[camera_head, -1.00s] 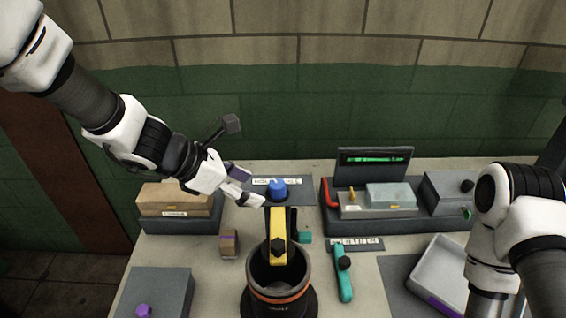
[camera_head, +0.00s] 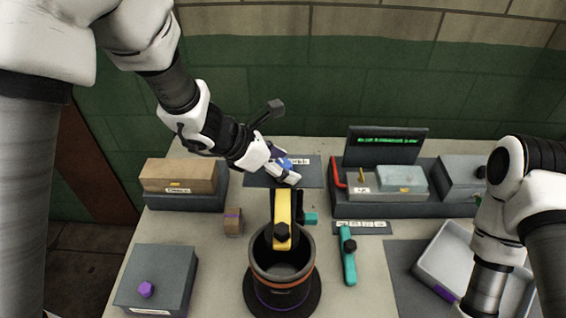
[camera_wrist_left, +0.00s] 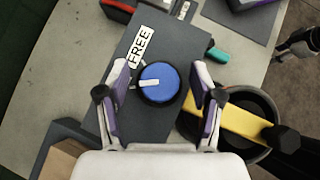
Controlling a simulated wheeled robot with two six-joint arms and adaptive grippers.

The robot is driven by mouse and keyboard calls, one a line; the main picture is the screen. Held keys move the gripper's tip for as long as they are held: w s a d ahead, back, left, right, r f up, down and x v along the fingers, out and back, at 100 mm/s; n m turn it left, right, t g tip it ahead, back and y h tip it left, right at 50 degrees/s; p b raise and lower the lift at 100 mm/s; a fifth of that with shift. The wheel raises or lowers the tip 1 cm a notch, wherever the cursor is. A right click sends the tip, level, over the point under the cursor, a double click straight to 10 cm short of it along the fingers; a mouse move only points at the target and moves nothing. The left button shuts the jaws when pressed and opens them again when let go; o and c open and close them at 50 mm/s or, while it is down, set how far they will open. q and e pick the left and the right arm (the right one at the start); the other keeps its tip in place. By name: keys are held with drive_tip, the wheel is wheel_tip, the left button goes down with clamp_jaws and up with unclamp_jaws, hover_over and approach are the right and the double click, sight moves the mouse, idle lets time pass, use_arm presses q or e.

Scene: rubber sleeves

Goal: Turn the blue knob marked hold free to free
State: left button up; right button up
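The blue knob (camera_wrist_left: 165,73) sits on a dark grey plate (camera_wrist_left: 165,45), with a white pointer mark turned to the left in the left wrist view. The white FREE label (camera_wrist_left: 141,47) lies up and left of that mark; the hold wording cannot be made out. In the head view the knob (camera_head: 286,163) is mostly covered by my left gripper (camera_head: 288,174). In the left wrist view the left gripper (camera_wrist_left: 160,90) is open, its purple-padded fingers on either side of the knob with visible gaps. My right gripper is not in view; only its arm shows.
A black pot (camera_head: 283,292) with a yellow bar (camera_head: 282,212) stands close in front of the knob plate. A brown block on a dark base (camera_head: 185,202) is to the left. A console with a lit screen (camera_head: 385,148) and a red lever (camera_head: 337,172) are to the right.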

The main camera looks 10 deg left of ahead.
use_arm(q)
drive_tip(key=shift+s, duration=0.15)
drive_tip(key=c, duration=1)
drive_tip(key=m+g+h+p, duration=0.1)
drive_tip(key=m+g+p, duration=0.1)
drive_tip(key=m+p, duration=0.1)
drive_tip(key=shift+m+g, duration=0.3)
drive_tip(key=m+g+p, duration=0.2)
drive_tip(key=shift+m+h+p, duration=0.3)
drive_tip(key=shift+m+p, duration=0.05)
drive_tip(key=shift+m, duration=0.05)
drive_tip(key=m+g+p, duration=0.1)
drive_tip(key=m+g, duration=0.1)
drive_tip(key=shift+f+m, duration=0.1)
drive_tip(key=shift+m, duration=0.2)
drive_tip(key=shift+m+g+y+p, duration=0.5)
drive_tip(key=shift+m+g+p, duration=0.2)
drive_tip(key=shift+m+g, duration=0.65)
drive_tip(key=shift+m, duration=0.25)
